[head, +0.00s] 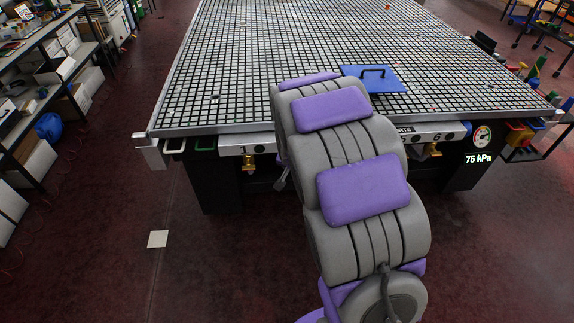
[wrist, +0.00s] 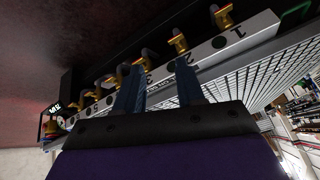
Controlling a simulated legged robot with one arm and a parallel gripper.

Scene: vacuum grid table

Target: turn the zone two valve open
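In the wrist view, a row of brass valves hangs along the table's numbered white rail (wrist: 205,50), which appears upside down. The zone two valve (wrist: 178,40) is the second from the end marked 1, just beyond the tip of my right-hand finger. That finger covers part of the rail near its label. My gripper (wrist: 158,66) is open, its two blue-grey fingers apart with nothing seen between them. The zone one valve (wrist: 222,15) is to the right. In the head view my arm hides my gripper and the zone two valve. The zone one valve (head: 249,164) shows there.
The gridded vacuum table (head: 240,60) carries a blue plate with a handle (head: 385,82). A gauge (head: 482,136) at the right corner reads 75 kPa. Shelves (head: 50,70) line the left. The floor (head: 120,190) left of the table is mostly clear, with a white square (head: 158,239) on it.

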